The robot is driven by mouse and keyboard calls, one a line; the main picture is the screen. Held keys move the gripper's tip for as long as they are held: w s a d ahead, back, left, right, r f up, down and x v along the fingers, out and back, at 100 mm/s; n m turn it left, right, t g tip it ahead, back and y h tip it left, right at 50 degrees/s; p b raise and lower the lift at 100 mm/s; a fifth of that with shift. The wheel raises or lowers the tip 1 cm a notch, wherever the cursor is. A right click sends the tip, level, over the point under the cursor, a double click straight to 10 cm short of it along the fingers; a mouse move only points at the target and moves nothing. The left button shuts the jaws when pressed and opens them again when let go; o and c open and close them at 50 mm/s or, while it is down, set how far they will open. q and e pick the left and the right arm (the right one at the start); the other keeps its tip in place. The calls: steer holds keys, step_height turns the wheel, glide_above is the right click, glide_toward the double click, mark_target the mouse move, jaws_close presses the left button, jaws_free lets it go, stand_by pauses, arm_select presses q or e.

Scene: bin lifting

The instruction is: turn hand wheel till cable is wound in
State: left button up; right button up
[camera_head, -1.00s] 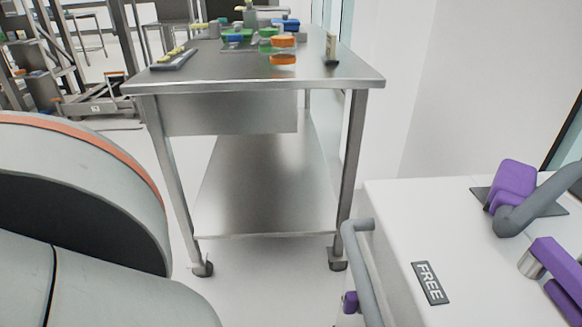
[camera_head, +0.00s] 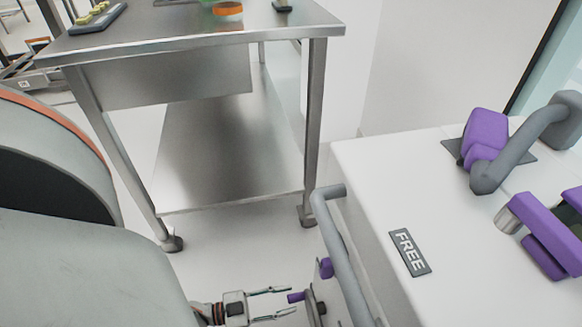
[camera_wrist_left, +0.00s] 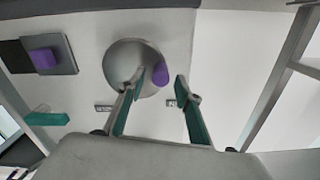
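The hand wheel (camera_head: 318,308) is on the side of the white cabinet, low in the head view and seen nearly edge-on. My left gripper (camera_head: 290,301) is open and points at the knob. In the wrist view the knob appears between the fingertips, with no clear contact. The right gripper is not in view. I cannot make out the cable.
A steel table (camera_head: 180,40) on castors stands behind. Floor is clear between them.

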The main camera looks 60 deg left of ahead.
arm_select(q)
steer(key=shift+x, duration=1.1)
jaws_close()
steer(key=shift+r+m, duration=0.1)
steer(key=shift+m, duration=0.2)
